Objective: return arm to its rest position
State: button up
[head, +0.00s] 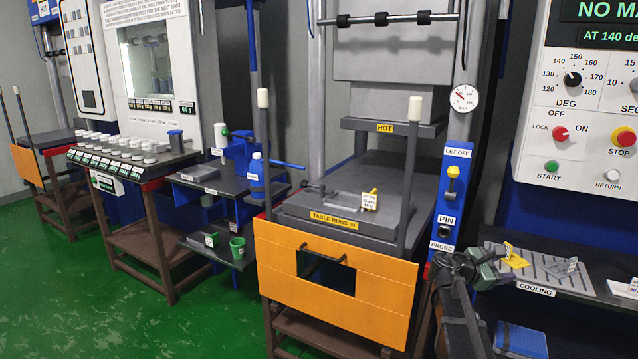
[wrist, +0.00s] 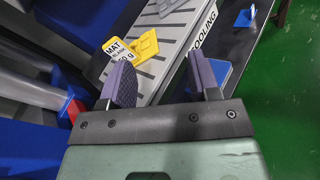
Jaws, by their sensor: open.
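My gripper (head: 500,268) is at the lower right of the head view, at the left end of the cooling rack (head: 560,272), with my folded arm below it. In the wrist view, its two purple-grey pads (wrist: 162,78) stand apart with nothing between them. A yellow piece with a white tag (head: 514,256) lies on the rack close to the gripper. The piece also shows in the wrist view (wrist: 146,46), just beyond the left pad. Whether the gripper touches the rack or the piece is not clear.
A grey tagged piece (head: 566,268) lies farther along the rack. The press has an orange guard (head: 330,290) and a table (head: 352,205) holding a mould with a yellow-tagged part (head: 370,200). A blue LET OFF post (head: 453,195) stands left of the rack. Open green floor (head: 130,285) is at left.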

jog(key=s+a+f+m+g+y, duration=0.2)
jog(key=s+a+f+m+y, duration=0.6)
jog(key=s+a+f+m, duration=0.3)
jog(key=s+a+f+m+g+y, duration=0.1)
jog(key=s+a+f+m+y, duration=0.2)
jog(key=s+a, duration=0.4)
jog(key=s+a+f+m+y, duration=0.15)
jog(key=s+a+y, duration=0.3)
jog(key=a, duration=0.55)
notch_tip(320, 180, up, 22)
jog(key=a+p, duration=0.2)
jog(key=p, duration=1.9)
jog(key=shift+y+p, duration=0.3)
jog(key=shift+y, duration=0.05)
jog(key=shift+s, duration=0.1)
